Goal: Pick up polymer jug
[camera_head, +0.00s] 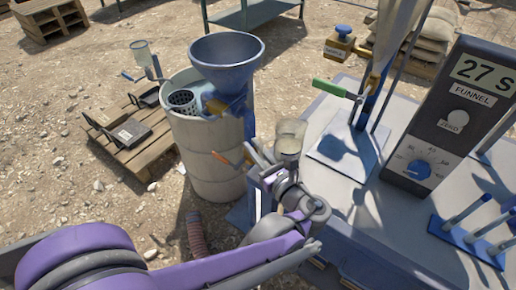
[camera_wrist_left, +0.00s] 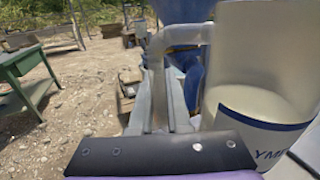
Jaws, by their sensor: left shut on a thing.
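The polymer jug (camera_head: 289,138) is a pale, translucent vessel near the left edge of the bench in the head view. In the left wrist view the jug (camera_wrist_left: 262,75) fills the right side, with a blue band and part of its lettering showing. Its handle (camera_wrist_left: 188,34) points toward my left gripper. My left gripper (camera_head: 266,163) is shut on the jug at its handle side. Its fingers also show in the left wrist view (camera_wrist_left: 168,105). The jug looks upright. I cannot tell whether its base touches the bench. My right gripper is not in view.
A blue funnel (camera_head: 227,55) stands over a beige drum (camera_head: 212,150) just left of the jug. The bench (camera_head: 365,225) carries a panel (camera_head: 455,110) reading "27 S" and a stand with a green-handled valve (camera_head: 335,87). A pallet (camera_head: 135,150) lies on the gravel at left.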

